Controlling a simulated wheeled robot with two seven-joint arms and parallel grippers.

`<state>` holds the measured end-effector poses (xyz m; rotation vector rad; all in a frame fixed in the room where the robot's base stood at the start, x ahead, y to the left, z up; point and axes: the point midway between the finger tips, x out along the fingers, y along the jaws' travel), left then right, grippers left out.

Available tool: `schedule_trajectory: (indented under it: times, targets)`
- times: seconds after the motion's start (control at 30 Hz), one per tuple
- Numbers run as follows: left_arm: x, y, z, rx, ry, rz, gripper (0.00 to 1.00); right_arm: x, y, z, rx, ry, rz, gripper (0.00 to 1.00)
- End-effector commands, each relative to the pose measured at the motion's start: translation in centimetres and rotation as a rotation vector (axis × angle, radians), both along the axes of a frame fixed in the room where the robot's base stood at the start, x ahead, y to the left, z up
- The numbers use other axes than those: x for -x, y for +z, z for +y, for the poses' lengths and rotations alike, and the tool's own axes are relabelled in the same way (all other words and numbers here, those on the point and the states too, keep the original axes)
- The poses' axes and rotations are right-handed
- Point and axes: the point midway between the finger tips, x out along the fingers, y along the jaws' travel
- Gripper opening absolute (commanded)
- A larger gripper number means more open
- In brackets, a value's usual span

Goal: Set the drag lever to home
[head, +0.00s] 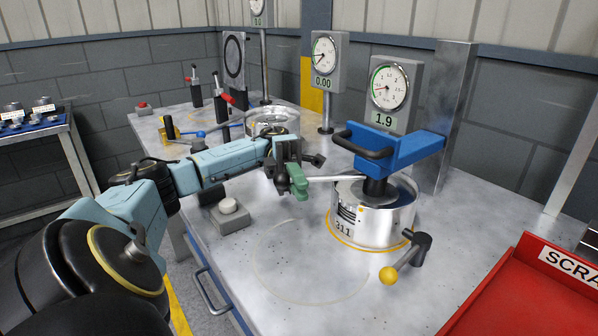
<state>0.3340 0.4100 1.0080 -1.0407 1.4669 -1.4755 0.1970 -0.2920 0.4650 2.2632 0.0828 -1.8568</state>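A pale metal rod (335,178) runs left from the dark hub under a blue arm (405,150) to a green piece (298,181). It looks like the drag lever, though nothing labels it. My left gripper (296,172) is at the rod's left end, at the green piece. Its fingers overlap that piece, so I cannot tell whether they are shut on it. The hub stands on a round silver clutch pallet (372,215) marked 311. A yellow-knobbed lever (389,274) with a black pivot is in front of the pallet. My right gripper is out of view.
A gauge (390,88) behind the pallet reads 1.9; another gauge (324,58) reads 0.00. A grey push-button box (230,215) sits near the bench's left edge. A red scrap bin (520,290) stands at the front right. The bench front is mostly clear.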

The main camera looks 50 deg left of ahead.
Motion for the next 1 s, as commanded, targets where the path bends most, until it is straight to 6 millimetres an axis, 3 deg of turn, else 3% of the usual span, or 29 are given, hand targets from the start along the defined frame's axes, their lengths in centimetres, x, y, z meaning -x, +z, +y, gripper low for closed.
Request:
schedule_trajectory:
  times: [0.17,0.47,0.57,1.0]
  targets:
    - [0.0,0.0,0.0,0.001,0.000,0.000,0.33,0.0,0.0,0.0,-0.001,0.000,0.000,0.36]
    - [0.0,0.3,0.0,0.002,0.001,-0.002,0.33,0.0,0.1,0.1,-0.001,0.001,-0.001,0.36]
    - [0.0,1.3,0.0,0.002,0.002,-0.003,0.33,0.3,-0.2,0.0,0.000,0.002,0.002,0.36]
    - [0.0,9.1,0.0,0.003,0.001,-0.005,0.33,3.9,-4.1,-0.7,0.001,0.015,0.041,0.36]
